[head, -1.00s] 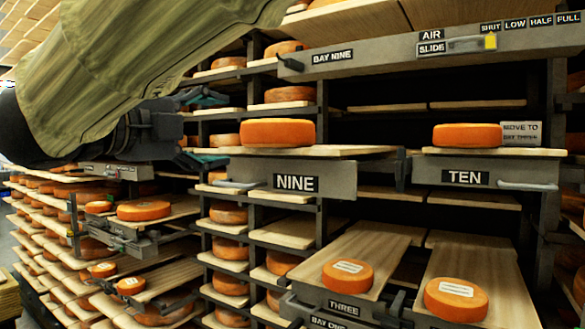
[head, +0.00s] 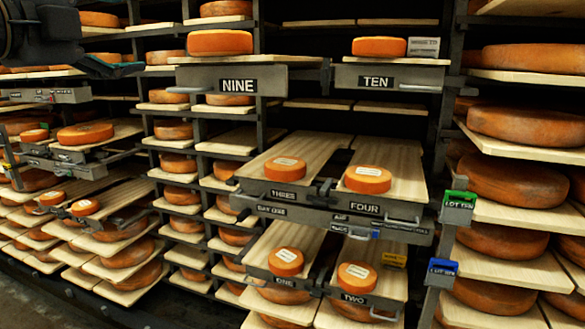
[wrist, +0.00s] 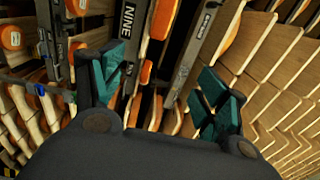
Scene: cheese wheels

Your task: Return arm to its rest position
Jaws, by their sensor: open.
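My gripper (wrist: 160,88) shows in the wrist view with its two teal-padded fingers spread wide apart and nothing between them. Behind the gap are the NINE drawer front (wrist: 128,22) and orange cheese wheels, all turned sideways in this view. In the head view, part of my gripper (head: 112,66) shows at the upper left edge, in front of the left-hand racks. It looks apart from the shelves there, though its distance to them is hard to tell. Most of my arm is outside the head view.
Drawers NINE (head: 232,80) and TEN (head: 390,78) each carry a cheese wheel. Boards at THREE (head: 300,150) and FOUR (head: 400,160), and at ONE and TWO below, stick out with labelled wheels. Racks of large wheels (head: 525,126) stand at right. Dark floor (head: 50,295) shows lower left.

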